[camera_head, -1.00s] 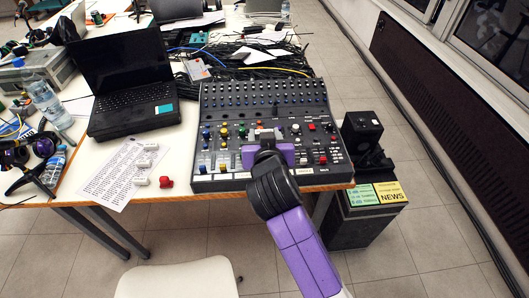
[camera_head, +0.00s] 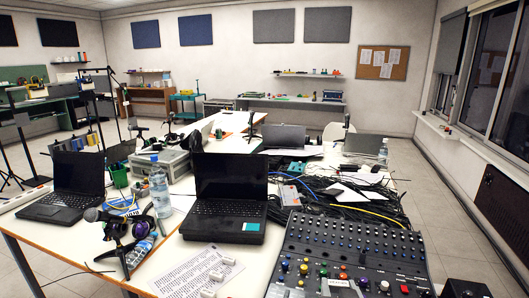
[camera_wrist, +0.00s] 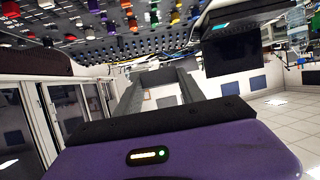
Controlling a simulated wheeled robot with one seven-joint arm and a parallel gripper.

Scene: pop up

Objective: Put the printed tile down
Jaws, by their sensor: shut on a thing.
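My gripper (camera_wrist: 158,82) fills the lower middle of the wrist view, with its purple body and two grey fingers reaching forward. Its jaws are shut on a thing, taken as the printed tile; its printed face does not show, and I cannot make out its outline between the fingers. The rest of the arm is out of that frame.
A printed paper sheet (camera_head: 185,279) with small white blocks (camera_head: 216,276) lies left of the console. A black laptop (camera_head: 228,185), a water bottle (camera_head: 159,190) and tangled cables (camera_head: 345,205) crowd the table. A black box (camera_head: 466,289) shows at lower right.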

